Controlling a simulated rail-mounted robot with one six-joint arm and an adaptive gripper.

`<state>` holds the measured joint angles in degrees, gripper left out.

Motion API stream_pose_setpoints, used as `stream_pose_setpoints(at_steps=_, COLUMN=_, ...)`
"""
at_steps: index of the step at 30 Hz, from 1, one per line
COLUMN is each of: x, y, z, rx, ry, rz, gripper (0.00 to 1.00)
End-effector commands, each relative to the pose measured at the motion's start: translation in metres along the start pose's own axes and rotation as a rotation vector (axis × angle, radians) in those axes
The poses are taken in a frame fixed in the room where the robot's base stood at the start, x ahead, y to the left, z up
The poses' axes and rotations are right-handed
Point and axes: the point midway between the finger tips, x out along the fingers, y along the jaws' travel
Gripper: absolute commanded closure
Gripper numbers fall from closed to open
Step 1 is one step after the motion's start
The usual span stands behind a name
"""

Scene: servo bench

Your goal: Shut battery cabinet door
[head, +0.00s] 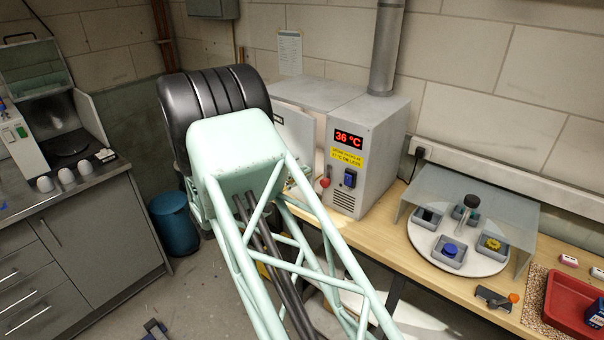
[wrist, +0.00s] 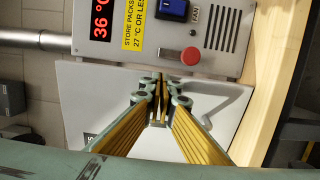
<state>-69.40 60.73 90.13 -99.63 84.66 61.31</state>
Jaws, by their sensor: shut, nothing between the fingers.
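The battery cabinet (head: 375,150) is a pale grey box on the bench, with a red 36 °C display and a yellow label. Its door (head: 294,132), left of the control panel, looks ajar with a gap beside the panel; my arm hides much of it. In the wrist view the pale door (wrist: 85,95) lies beyond my fingers, with a grey bar handle (wrist: 222,108) to their right. My gripper (wrist: 161,84) is shut and empty in front of the door. I cannot tell whether its tips touch it. The head view hides the gripper behind my arm.
A pipe (head: 386,50) rises from the cabinet. Right of it stand a clear guard (head: 480,190) over a turntable (head: 425,238) and a red tray (head: 570,305).

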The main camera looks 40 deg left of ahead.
Motion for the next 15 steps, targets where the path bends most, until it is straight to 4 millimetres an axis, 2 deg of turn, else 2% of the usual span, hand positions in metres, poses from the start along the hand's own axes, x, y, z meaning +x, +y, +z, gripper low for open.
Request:
stream_pose_setpoints(at_steps=5, x=0.004, y=-0.001, z=0.0, rx=0.001, ry=-0.001, rz=0.0, gripper=1.0)
stream_pose_setpoints(at_steps=15, x=0.028, y=-0.002, z=0.002, rx=0.0, ry=-0.001, rz=0.001, gripper=1.0)
